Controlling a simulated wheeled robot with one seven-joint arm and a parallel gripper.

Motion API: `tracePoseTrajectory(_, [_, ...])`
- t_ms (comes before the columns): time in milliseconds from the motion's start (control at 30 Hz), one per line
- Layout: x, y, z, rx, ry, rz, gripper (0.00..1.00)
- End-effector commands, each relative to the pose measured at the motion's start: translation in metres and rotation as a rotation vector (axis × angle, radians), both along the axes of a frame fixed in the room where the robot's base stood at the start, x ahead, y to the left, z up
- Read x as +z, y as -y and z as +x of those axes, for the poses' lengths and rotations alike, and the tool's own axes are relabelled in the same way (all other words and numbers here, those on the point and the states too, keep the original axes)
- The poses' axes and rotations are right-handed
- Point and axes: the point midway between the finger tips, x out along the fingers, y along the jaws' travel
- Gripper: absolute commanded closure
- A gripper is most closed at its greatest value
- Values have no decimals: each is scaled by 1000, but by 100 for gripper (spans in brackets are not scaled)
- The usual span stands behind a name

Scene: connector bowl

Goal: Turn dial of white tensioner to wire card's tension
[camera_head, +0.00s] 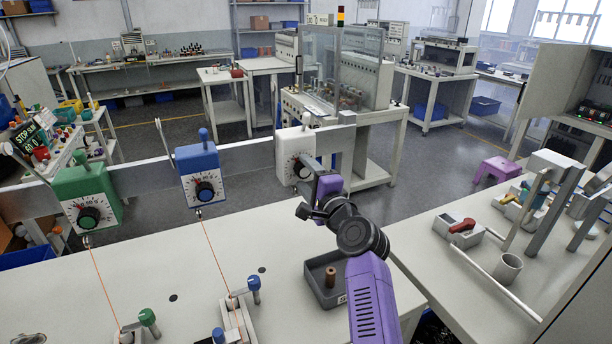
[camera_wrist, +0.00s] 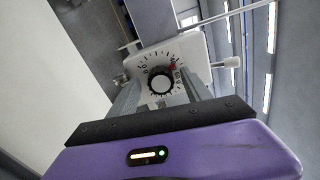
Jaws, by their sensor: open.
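The white tensioner (camera_head: 284,150) hangs on the grey rail, rightmost of three. Its round black dial knob (camera_wrist: 161,84) faces my wrist camera, with a printed scale and a small red mark around it. My gripper (camera_head: 314,178) is open in front of this dial. In the wrist view its two grey fingers stand on either side of the knob; whether they touch it I cannot tell. A small white card (camera_head: 341,299) with dark print sits at the front of a dark tray, too small to read and partly hidden by my arm.
The blue tensioner (camera_head: 198,172) and green tensioner (camera_head: 86,197) hang left on the rail (camera_head: 250,153), orange wires running down from them. The dark tray (camera_head: 318,270) holds a copper spool (camera_head: 330,277). Blue-handled and green-handled clamps stand on the bench. A side table (camera_head: 440,250) is at right.

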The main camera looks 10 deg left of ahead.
Motion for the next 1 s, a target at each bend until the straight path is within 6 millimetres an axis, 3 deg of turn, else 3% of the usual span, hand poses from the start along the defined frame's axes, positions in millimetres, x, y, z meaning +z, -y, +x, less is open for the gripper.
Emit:
tracePoseTrajectory(233, [-1, 6, -10, 1, 0, 0, 43])
tracePoseTrajectory(700, [-1, 40, -59, 0, 1, 1, 43])
tracePoseTrajectory(1000, [0, 44, -65, 0, 0, 0, 43])
